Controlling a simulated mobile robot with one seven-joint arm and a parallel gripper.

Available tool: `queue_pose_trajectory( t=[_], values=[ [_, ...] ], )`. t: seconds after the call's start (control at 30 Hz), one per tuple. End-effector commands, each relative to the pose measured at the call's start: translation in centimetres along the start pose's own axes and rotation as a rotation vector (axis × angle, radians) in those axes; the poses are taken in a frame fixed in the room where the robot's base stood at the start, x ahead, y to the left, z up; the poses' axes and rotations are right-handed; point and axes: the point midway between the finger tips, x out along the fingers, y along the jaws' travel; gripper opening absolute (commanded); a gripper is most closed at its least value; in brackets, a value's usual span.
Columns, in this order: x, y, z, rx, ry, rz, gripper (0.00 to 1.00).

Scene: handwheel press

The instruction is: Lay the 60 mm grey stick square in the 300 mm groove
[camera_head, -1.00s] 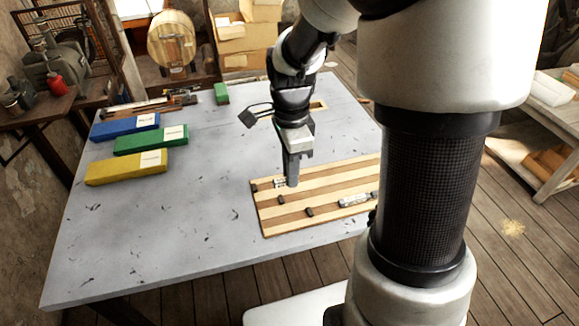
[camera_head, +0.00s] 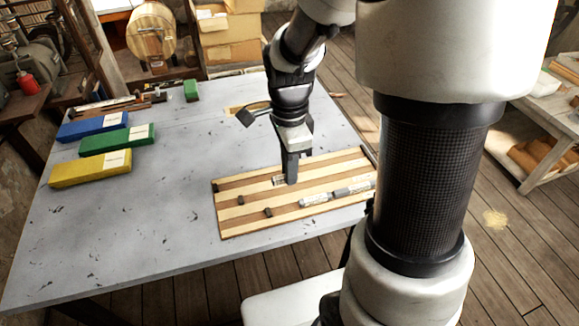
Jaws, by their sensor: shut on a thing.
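A wooden board (camera_head: 236,229) with light and dark lengthwise stripes lies on the grey table; which groove is the 300 mm one cannot be read. My gripper (camera_head: 291,182) points down over the middle of the board, shut on a short grey stick (camera_head: 279,181) that shows at the left of the fingertips. The fingers hide part of this stick, and I cannot tell whether it touches the board. A row of light and darker grey pieces (camera_head: 316,198) lies in a nearer groove, towards the right. Small dark blocks (camera_head: 268,212) sit at the left parts of the grooves.
Blue (camera_head: 92,126), green (camera_head: 117,139) and yellow (camera_head: 90,168) boxes lie at the table's left. A small green block (camera_head: 191,91) stands at the back. My column hides the board's right end. The table left of the board is clear.

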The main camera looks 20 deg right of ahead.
Motion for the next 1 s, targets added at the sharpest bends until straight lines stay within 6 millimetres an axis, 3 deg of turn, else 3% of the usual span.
queue_pose_trajectory(
  t=[0.03,0.13,0.37,0.8,1.0],
  values=[
    [1.4,0.0,0.0,-0.001,0.0,0.0,0.0],
    [2.7,0.0,0.1,-0.001,0.0,0.0,0.0],
    [3.5,0.0,0.0,0.001,0.0,0.001,0.0],
    [8.5,0.0,0.0,0.001,0.0,0.001,0.0],
    [9.3,0.0,0.0,0.001,0.0,0.001,0.0]
  ],
)
